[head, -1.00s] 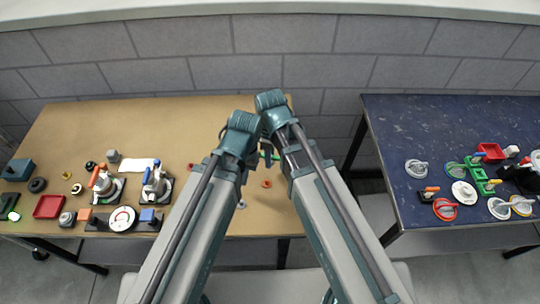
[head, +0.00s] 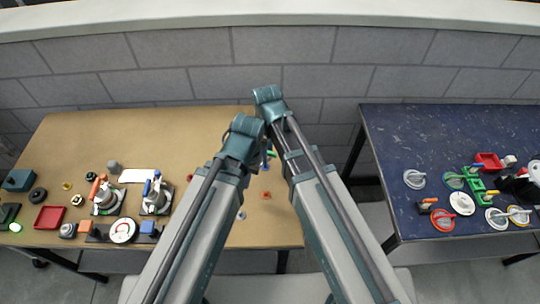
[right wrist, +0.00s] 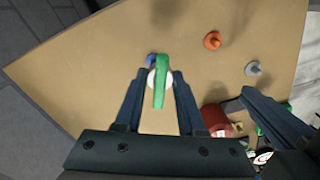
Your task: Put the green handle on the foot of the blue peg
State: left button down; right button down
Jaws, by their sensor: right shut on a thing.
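The green handle (right wrist: 159,85) is held between the fingers of my right gripper (right wrist: 159,88) in the right wrist view, with a white round part at it. In the head view, a small green bit (head: 272,154) shows beside my arm; my arms hide most of that area. The blue peg (right wrist: 151,60) shows just beyond the handle, mostly covered by it. I cannot tell whether they touch. Part of my left gripper (right wrist: 262,108) shows at the right of the wrist view, near a red object; whether it is open is unclear.
An orange peg (right wrist: 212,40) and a grey peg (right wrist: 252,68) stand on the tan table (right wrist: 110,75). Clamps, a red tray (head: 50,218) and small parts crowd the table's left. A blue table (head: 390,150) with more parts stands right, across a gap.

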aim_at(246, 198)
pick_arm(q)
jog(key=shift+r+p, duration=0.3)
jog(key=shift+r, duration=0.2)
pick_arm(e)
jog(key=shift+w+a+r+m, duration=0.4)
jog(key=shift+w+r, duration=0.1)
jog(key=shift+w, duration=0.2)
pick_arm(q)
jog(key=shift+f, duration=0.15)
pick_arm(e)
jog(key=shift+f, duration=0.15)
